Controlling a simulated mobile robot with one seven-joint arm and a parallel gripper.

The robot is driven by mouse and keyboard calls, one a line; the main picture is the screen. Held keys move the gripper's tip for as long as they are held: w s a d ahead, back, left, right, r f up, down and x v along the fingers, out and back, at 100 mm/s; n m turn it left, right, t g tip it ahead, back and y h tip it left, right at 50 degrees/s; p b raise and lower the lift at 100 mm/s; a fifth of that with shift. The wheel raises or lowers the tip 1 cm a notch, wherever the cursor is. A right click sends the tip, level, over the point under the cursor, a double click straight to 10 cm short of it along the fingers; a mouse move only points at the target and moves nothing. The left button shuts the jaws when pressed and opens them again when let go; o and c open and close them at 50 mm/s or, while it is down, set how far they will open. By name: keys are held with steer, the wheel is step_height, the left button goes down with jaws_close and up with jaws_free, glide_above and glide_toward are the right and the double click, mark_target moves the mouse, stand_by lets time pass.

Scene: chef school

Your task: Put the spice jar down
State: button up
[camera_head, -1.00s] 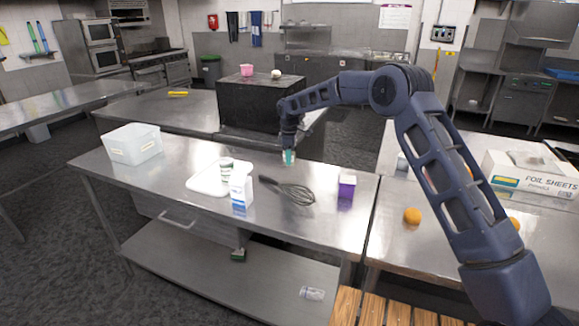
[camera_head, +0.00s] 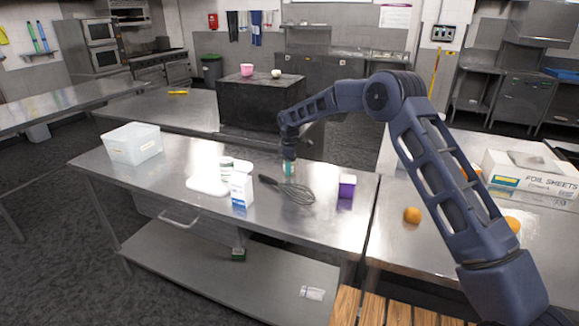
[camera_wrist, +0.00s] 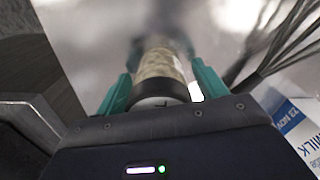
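The spice jar (camera_wrist: 160,68) shows in the wrist view as a pale, mottled cylinder with a dark end toward me. My gripper (camera_wrist: 163,62) has its teal fingers on either side of the jar and is shut on it. In the head view my gripper (camera_head: 289,168) points down at the steel table (camera_head: 325,225), just behind the whisk. The jar is small there and mostly hidden by the fingers. It is at or very near the table surface; I cannot tell whether its base touches.
A whisk (camera_head: 292,190) lies just in front of my gripper. A milk carton (camera_head: 241,190) and a white board (camera_head: 205,187) with a container (camera_head: 226,171) are left of it. A purple box (camera_head: 347,186) stands right. A clear tub (camera_head: 132,146) is far left.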

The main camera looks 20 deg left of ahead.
steer(key=shift+r, duration=0.1)
step_height(320, 180, up, 12)
steer(key=shift+r, duration=0.1)
stand_by(0.5)
